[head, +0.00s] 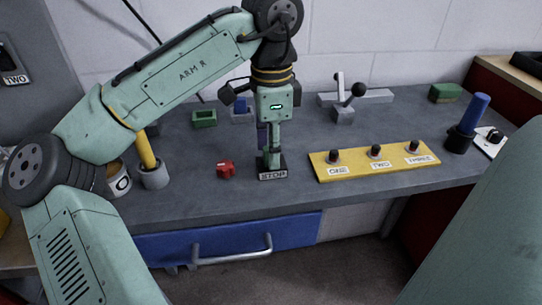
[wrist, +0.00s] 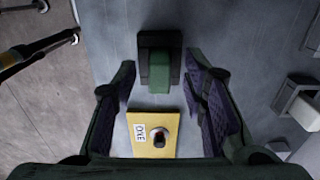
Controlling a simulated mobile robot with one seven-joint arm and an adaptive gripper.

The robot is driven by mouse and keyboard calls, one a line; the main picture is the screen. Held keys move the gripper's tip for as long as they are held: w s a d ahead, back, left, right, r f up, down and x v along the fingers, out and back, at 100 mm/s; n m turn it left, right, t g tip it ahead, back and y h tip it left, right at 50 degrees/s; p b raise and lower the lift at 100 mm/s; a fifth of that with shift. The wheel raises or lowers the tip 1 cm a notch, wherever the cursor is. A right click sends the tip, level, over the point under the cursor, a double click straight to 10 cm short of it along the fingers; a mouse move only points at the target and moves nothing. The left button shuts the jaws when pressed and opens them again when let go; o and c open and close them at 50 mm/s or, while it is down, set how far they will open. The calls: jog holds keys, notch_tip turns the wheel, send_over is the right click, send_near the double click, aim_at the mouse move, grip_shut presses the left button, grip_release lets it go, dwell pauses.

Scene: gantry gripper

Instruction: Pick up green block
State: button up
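In the wrist view a green block (wrist: 160,75) stands in a dark base (wrist: 145,43), ahead of and between my fingertips. My gripper (wrist: 160,75) is open, its purple-padded fingers apart on either side, with nothing held. In the head view my gripper (head: 268,152) points down just above the dark base labelled STOP (head: 272,174), and my finger partly hides what stands there. Other green blocks lie on the bench, one at the back left (head: 204,119) and one at the back right (head: 445,92).
A yellow panel (head: 322,172) with several dark knobs lies to the right. A red piece (head: 226,170) sits left of the base. A grey cup with a yellow rod (head: 147,152) and a blue-handled item (head: 476,112) stand farther out. A grey lever (head: 343,112) is behind.

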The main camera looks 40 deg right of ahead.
jog(key=shift+f, duration=0.5)
jog(key=shift+c, duration=0.5)
grip_shut()
